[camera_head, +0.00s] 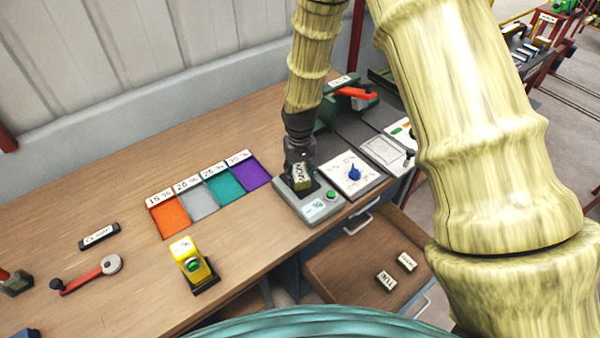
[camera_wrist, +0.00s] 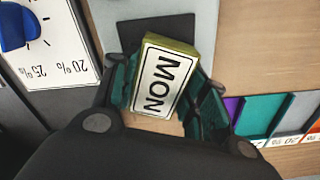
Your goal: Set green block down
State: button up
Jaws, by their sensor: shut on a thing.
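The green block is olive green with a white label that reads "MON" (camera_wrist: 165,82). In the head view the block (camera_head: 302,177) is over the dark plate of a grey device (camera_head: 316,211) with a green button. My gripper (camera_wrist: 166,92) is shut on the block, with a dark teal finger on each side of it. In the head view my gripper (camera_head: 301,168) points down at the device. The block looks a little tilted in the wrist view. I cannot tell whether its underside touches the plate.
Orange (camera_head: 170,216), grey, teal and purple labelled pads lie left of the device. A blue-knob dial panel (camera_head: 353,174) is on its right. An open drawer (camera_head: 345,262) below holds two labelled blocks. A yellow box (camera_head: 187,255) stands at the front.

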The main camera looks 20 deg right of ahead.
aim_at(300, 172)
jog(key=o, duration=1)
jog(key=shift+f, duration=0.1)
jog(key=shift+o, duration=0.2)
notch_tip(300, 172, up, 12)
jog(key=b, duration=0.4)
